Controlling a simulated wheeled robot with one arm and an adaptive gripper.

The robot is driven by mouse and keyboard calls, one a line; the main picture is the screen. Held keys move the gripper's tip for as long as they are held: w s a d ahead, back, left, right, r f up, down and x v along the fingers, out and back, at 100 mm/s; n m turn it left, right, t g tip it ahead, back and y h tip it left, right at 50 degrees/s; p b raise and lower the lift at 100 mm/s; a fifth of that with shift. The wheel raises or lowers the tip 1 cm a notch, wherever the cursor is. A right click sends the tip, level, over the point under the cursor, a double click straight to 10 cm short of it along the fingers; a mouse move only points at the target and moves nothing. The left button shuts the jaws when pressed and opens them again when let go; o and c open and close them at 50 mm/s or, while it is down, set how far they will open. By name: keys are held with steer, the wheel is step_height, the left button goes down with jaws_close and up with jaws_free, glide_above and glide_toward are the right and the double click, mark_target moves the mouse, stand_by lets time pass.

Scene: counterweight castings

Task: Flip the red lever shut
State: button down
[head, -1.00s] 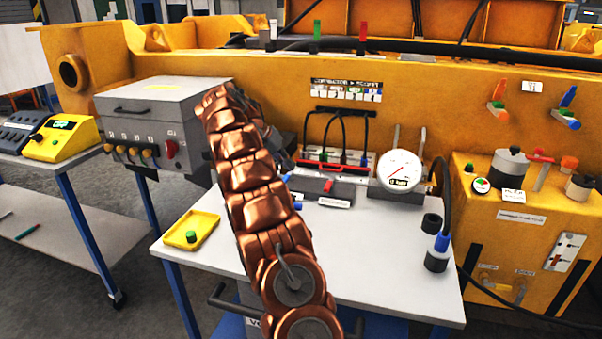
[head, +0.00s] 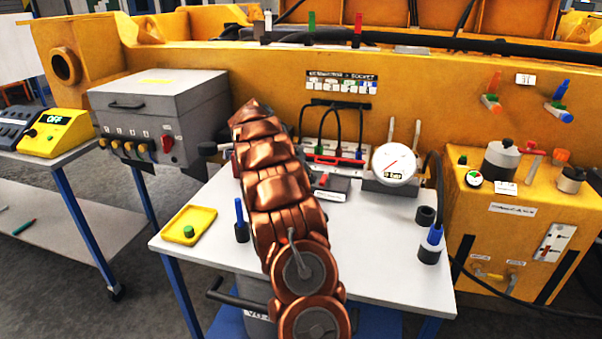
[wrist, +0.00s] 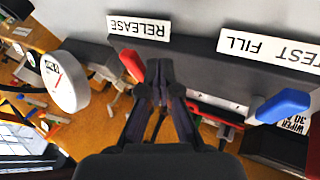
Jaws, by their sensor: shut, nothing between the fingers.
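In the wrist view a red lever (wrist: 131,70) sticks out of a dark block beside the white RELEASE label (wrist: 138,27). My gripper (wrist: 158,66) is shut and empty, its fingertips just right of the red lever in that view. I cannot tell whether they touch it. In the head view the red lever (head: 323,181) shows small on the dark block (head: 334,191) on the white table, just right of my arm. My gripper is hidden behind my arm there.
A blue lever (wrist: 284,106) stands by the TEST FILL label (wrist: 268,47). A dial gauge (head: 394,164) is right of the block, with hoses (head: 340,125) behind. A yellow tray (head: 190,225) and blue-topped connector (head: 241,220) lie left.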

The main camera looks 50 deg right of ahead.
steer(key=shift+s+d, duration=0.2)
steer(key=shift+s, duration=0.25)
